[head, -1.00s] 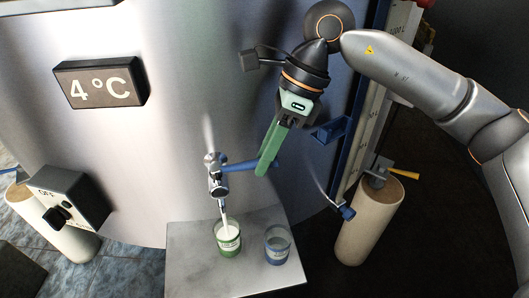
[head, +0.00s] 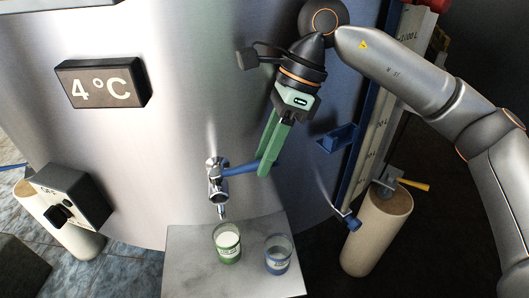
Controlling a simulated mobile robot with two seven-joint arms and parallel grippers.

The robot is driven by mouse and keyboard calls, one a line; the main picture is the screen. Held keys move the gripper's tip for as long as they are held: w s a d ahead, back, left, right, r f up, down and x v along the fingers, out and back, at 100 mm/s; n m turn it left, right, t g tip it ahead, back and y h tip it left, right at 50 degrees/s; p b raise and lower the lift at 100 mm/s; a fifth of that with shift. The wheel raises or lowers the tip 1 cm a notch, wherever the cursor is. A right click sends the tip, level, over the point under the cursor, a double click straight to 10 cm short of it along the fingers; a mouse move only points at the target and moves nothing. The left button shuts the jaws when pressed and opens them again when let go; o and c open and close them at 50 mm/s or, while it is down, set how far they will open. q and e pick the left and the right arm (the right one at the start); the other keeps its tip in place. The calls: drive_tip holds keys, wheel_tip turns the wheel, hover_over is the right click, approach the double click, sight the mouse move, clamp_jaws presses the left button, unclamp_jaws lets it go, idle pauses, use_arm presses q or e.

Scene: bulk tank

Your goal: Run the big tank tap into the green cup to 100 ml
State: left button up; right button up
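The green cup (head: 228,247) stands upright on the metal shelf under the tank tap (head: 216,184), with white liquid inside. Its exact level against the markings is too small to read. No stream shows between the spout and the cup. The tap's blue lever (head: 238,169) points right. My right gripper (head: 264,168) reaches down from above, its green fingers at the lever's outer end. The fingers lie close together and overlap the lever; whether they are clamped on it I cannot tell. My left gripper is not in view.
A blue-marked cup (head: 278,255) stands right of the green cup on the shelf (head: 190,262). A control box with a knob (head: 65,205) is at left. A gauge post and a valve with a yellow handle (head: 413,184) are at right. A display (head: 103,82) reads 4°C.

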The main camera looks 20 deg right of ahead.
drive_tip(key=shift+o, duration=1.3)
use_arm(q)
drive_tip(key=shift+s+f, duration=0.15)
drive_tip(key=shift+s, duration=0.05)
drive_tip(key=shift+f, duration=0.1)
use_arm(e)
drive_tip(key=shift+d+r, duration=0.15)
drive_tip(key=shift+r, duration=0.1)
use_arm(q)
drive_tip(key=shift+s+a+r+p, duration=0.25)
drive_tip(key=shift+p, duration=0.15)
use_arm(e)
drive_tip(key=v, duration=1.2)
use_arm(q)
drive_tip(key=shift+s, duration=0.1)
use_arm(e)
drive_tip(key=shift+f, duration=0.1)
